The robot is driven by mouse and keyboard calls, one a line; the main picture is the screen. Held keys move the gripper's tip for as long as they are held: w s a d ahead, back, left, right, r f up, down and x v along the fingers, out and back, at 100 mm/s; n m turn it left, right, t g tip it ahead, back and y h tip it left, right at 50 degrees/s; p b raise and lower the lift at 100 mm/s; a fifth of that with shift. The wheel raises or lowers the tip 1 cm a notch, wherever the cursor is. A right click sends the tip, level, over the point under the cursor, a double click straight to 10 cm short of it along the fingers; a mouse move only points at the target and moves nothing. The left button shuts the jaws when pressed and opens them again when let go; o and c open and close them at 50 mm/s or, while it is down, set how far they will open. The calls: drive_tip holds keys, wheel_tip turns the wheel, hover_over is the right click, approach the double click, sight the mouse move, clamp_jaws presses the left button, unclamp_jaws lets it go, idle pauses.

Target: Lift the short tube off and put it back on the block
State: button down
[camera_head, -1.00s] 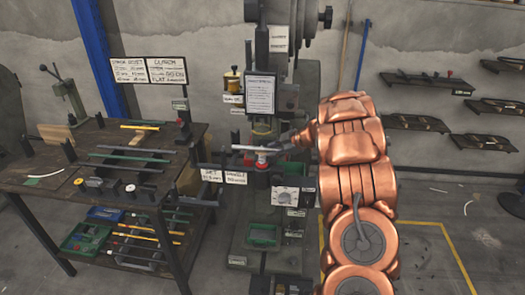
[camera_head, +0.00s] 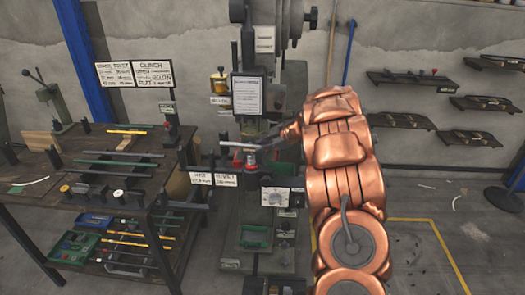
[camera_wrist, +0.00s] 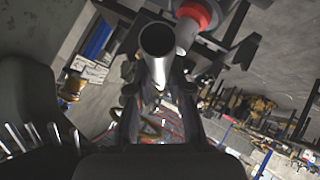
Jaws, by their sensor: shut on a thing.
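The short tube (camera_head: 238,145) is a pale metal tube lying roughly level, just above a red-collared part (camera_head: 250,166) at the front of the press. My gripper (camera_head: 272,143) is shut on the tube from the right. In the wrist view the tube (camera_wrist: 157,42) shows its open round end between my gripper's fingers (camera_wrist: 157,88). The red collar (camera_wrist: 195,13) is beside it at the top of that view. A small gap seems to show between tube and red part in the head view. I cannot make out the block clearly.
A dark workbench (camera_head: 90,190) with rods lies further left. Wall shelves (camera_head: 400,79) hang at the right above open floor.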

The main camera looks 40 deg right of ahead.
drive_tip(key=shift+r, duration=0.5)
drive_tip(key=shift+s+a+r, duration=0.15)
drive_tip(key=shift+s+a, duration=0.15)
drive_tip(key=shift+s, duration=0.05)
drive_tip(key=s+a+r+b, duration=0.1)
drive_tip(key=s+a+b, duration=0.3)
drive_tip(key=s+a, duration=0.6)
drive_tip(key=shift+s+r, duration=0.25)
drive_tip(key=shift+s, duration=0.45)
drive_tip(key=shift+p, duration=0.4)
drive_tip(key=shift+s, duration=0.1)
